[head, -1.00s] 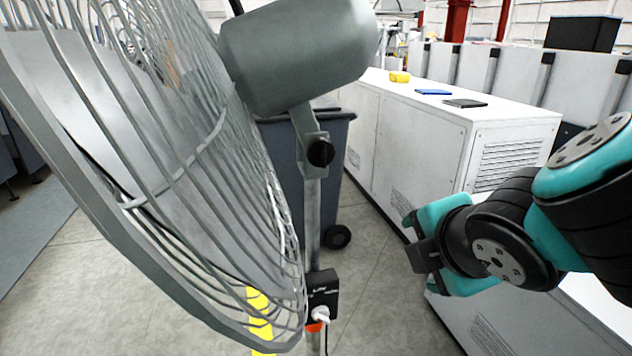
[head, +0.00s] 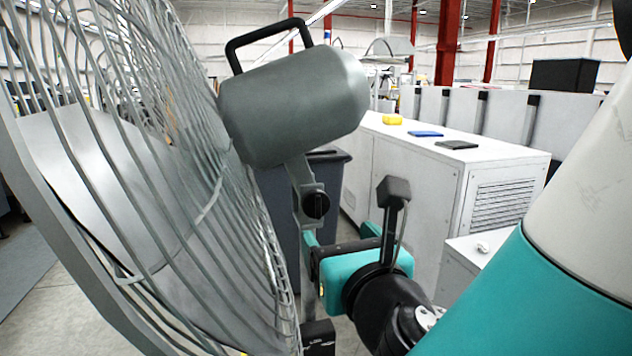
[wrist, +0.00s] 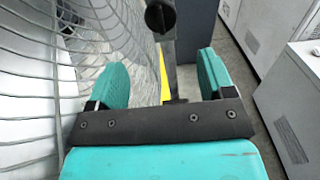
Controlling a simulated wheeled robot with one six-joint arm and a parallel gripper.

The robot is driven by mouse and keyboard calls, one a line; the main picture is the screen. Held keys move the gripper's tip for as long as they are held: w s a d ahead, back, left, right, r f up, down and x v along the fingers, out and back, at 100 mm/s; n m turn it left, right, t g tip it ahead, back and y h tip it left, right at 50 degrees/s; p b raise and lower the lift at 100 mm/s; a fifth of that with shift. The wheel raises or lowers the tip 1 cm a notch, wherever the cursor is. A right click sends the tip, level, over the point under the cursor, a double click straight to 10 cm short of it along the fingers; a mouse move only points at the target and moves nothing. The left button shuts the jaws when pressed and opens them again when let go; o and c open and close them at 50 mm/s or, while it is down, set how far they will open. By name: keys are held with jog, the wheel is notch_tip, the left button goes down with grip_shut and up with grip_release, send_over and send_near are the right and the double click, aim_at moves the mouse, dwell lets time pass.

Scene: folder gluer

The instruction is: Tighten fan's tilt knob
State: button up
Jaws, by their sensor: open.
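The fan's black tilt knob (head: 316,205) sits on the bracket below the grey motor housing (head: 295,105), right of the wire cage (head: 150,190). In the wrist view the knob (wrist: 160,16) is at the top, ahead of and between the fingers. My gripper (head: 308,250) is just below and right of the knob in the head view, close to the fan's post. The fingers do not appear to touch the knob. The left finger is close to the cage.
A dark bin (head: 325,165) stands behind the fan post. White cabinets (head: 420,190) line the right side, with yellow, blue and black items on top. A black control box (head: 318,338) is on the post below my gripper. The cage crowds the left side.

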aim_at(319, 211)
jog(key=p+x, duration=0.5)
jog(key=x, duration=0.6)
jog(key=shift+w, duration=0.35)
jog(key=shift+w+a+f+p, duration=0.1)
jog(key=shift+w+a+p, duration=0.15)
jog(key=shift+w, duration=0.35)
jog(key=c, duration=0.9)
